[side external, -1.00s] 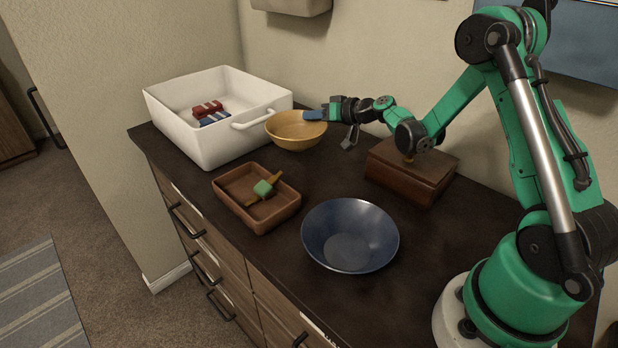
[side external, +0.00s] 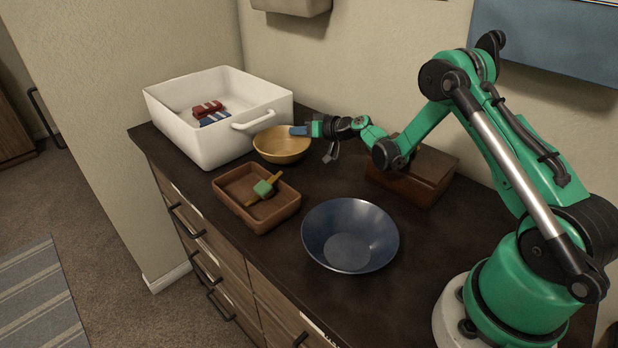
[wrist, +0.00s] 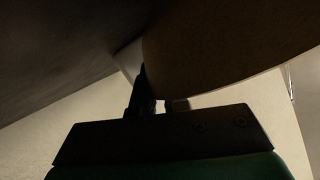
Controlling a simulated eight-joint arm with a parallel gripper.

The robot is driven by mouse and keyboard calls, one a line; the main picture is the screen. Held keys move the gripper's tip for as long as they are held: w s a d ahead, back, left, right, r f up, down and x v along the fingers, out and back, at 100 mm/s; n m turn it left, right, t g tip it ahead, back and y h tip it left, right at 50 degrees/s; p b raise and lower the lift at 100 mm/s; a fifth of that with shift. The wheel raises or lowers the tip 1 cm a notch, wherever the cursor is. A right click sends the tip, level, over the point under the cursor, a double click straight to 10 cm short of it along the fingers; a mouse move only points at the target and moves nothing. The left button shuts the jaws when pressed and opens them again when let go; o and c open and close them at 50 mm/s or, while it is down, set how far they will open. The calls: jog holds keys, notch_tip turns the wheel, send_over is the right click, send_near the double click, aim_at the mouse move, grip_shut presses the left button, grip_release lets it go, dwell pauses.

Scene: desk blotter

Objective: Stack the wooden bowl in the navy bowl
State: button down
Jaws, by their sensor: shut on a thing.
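The wooden bowl (side external: 281,150) is beside the right end of the white bin in the side external view. My gripper (side external: 299,131) is shut on its right-hand rim. In the wrist view the bowl (wrist: 225,45) fills the upper right as a dark curved shape, with the gripper (wrist: 158,100) at its edge. I cannot tell how far its base is above the desk. The navy bowl (side external: 350,250) stands upright and empty on the dark top, nearer the camera and to the right of the wooden bowl.
The white bin (side external: 190,140) holds red and blue items (side external: 210,112). A brown tray (side external: 245,213) holds a green-headed tool (side external: 264,188) left of the navy bowl. A brown wooden box (side external: 412,180) stands behind my forearm. Dark top is clear between tray, box and navy bowl.

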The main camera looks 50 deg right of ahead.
jog(key=shift+f, duration=0.15)
jog(key=c, duration=0.9)
grip_release()
